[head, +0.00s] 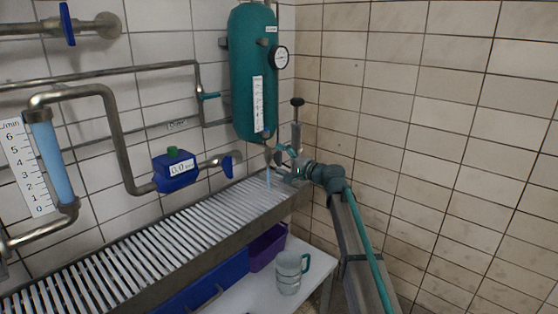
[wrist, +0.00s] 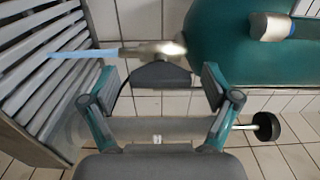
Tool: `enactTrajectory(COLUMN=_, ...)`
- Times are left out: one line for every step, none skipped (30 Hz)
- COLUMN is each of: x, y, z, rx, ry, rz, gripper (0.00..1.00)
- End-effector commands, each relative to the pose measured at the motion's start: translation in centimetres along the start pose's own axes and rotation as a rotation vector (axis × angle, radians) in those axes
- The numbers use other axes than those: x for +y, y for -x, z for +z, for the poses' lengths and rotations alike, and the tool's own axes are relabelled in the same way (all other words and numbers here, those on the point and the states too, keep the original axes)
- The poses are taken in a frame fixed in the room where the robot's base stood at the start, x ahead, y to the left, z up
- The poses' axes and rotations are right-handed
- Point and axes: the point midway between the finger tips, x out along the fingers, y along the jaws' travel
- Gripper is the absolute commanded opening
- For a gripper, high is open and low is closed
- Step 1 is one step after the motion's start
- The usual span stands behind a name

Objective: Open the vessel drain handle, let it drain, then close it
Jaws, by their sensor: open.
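The teal vessel (head: 253,75) hangs on the tiled wall, and its lower end fills the upper right of the wrist view (wrist: 220,60). A metal drain pipe (wrist: 135,51) comes out of it, with a dark drain handle (wrist: 160,75) on it. A pale blue stream (head: 268,179) falls from the drain to the slatted grate; it also shows in the wrist view (wrist: 72,52). My gripper (head: 286,158) is beside the drain. In the wrist view my gripper (wrist: 160,78) is open, its fingers apart on either side of the handle. I cannot tell whether either finger touches it.
The metal grate (head: 150,245) runs below the vessel. A black-knobbed rod (head: 297,103) stands close to my gripper; its knob (wrist: 267,126) is at the right in the wrist view. A gauge (head: 278,57), a blue meter (head: 176,170) and a glass jug (head: 289,272) are around.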

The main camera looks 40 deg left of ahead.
Motion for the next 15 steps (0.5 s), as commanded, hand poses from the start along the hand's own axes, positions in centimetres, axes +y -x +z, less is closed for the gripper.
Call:
enactTrajectory(x=0.0, y=0.8, z=0.1, rx=0.001, ry=0.000, rz=0.000, gripper=0.88)
enactTrajectory(x=0.0, y=1.2, z=0.1, rx=0.002, ry=0.000, rz=0.000, gripper=0.88)
enactTrajectory(x=0.0, y=1.8, z=0.1, rx=0.002, ry=0.000, rz=0.000, gripper=0.88)
enactTrajectory(x=0.0, y=2.3, z=0.1, rx=0.001, ry=0.000, rz=0.000, gripper=0.88)
enactTrajectory(x=0.0, y=2.9, z=0.2, rx=0.001, ry=0.000, rz=0.000, gripper=0.88)
enactTrajectory(x=0.0, y=3.6, z=0.2, rx=0.001, ry=0.000, rz=0.000, gripper=0.88)
enactTrajectory(x=0.0, y=4.2, z=0.2, rx=0.002, ry=0.000, rz=0.000, gripper=0.88)
enactTrajectory(x=0.0, y=4.9, z=0.2, rx=0.002, ry=0.000, rz=0.000, gripper=0.88)
enactTrajectory(x=0.0, y=5.7, z=0.2, rx=0.002, ry=0.000, rz=0.000, gripper=0.88)
enactTrajectory(x=0.0, y=6.2, z=0.2, rx=0.001, ry=0.000, rz=0.000, gripper=0.88)
enactTrajectory(x=0.0, y=6.8, z=0.2, rx=0.001, ry=0.000, rz=0.000, gripper=0.88)
enactTrajectory(x=0.0, y=7.5, z=0.2, rx=0.002, ry=0.001, rz=-0.001, gripper=0.88)
enactTrajectory(x=0.0, y=8.0, z=0.2, rx=0.002, ry=0.001, rz=-0.001, gripper=0.88)
enactTrajectory(x=0.0, y=8.5, z=0.2, rx=0.002, ry=0.001, rz=-0.001, gripper=0.88)
enactTrajectory(x=0.0, y=9.1, z=0.2, rx=0.001, ry=0.001, rz=-0.001, gripper=0.88)
